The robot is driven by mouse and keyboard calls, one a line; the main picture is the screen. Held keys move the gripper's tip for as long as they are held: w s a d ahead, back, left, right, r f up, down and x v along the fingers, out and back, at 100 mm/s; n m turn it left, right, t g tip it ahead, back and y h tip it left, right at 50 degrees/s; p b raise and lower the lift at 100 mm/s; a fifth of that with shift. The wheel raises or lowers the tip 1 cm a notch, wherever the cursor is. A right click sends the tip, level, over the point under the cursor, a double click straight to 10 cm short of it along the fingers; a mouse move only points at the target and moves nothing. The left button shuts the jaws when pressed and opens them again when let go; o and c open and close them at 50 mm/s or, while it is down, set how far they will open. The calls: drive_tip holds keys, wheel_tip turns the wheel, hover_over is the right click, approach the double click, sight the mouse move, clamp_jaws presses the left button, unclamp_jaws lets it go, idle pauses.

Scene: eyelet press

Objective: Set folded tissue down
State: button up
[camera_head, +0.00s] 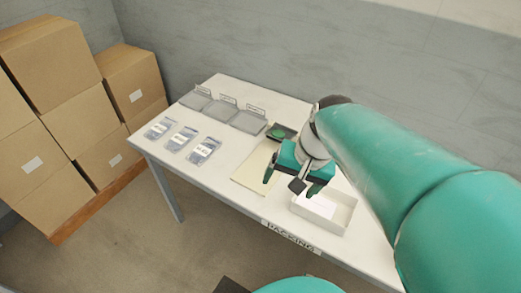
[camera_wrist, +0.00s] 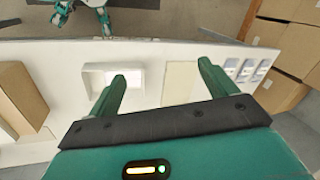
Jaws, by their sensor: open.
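A white, flat piece that looks like the folded tissue (camera_head: 318,205) lies inside a shallow white open box (camera_head: 341,222) near the table's front edge. The box also shows in the wrist view (camera_wrist: 88,80), where its contents are unclear. A flat cream sheet (camera_head: 250,179) lies on the table to the left of the box; it also shows in the wrist view (camera_wrist: 180,82). My gripper (camera_head: 291,183) is open above the table, over the area between sheet and box. In the wrist view its two fingers (camera_wrist: 162,72) stand wide apart with nothing between them.
Several labelled bags (camera_head: 204,151) and grey trays (camera_head: 249,121) with cards stand on the left of the white table (camera_head: 225,165). A dark device with a green top (camera_head: 278,132) sits behind the sheet. Stacked cartons (camera_head: 75,115) stand on the floor at left.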

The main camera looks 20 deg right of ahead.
drive_tip(key=s+a+r+n+t+h, duration=0.1)
drive_tip(key=a+r+n+t+h, duration=0.1)
drive_tip(key=a+r+n, duration=0.3)
drive_tip(key=shift+s+r+n+t, duration=0.25)
drive_tip(key=shift+r+n+t, duration=0.35)
drive_tip(key=shift+n+t, duration=0.15)
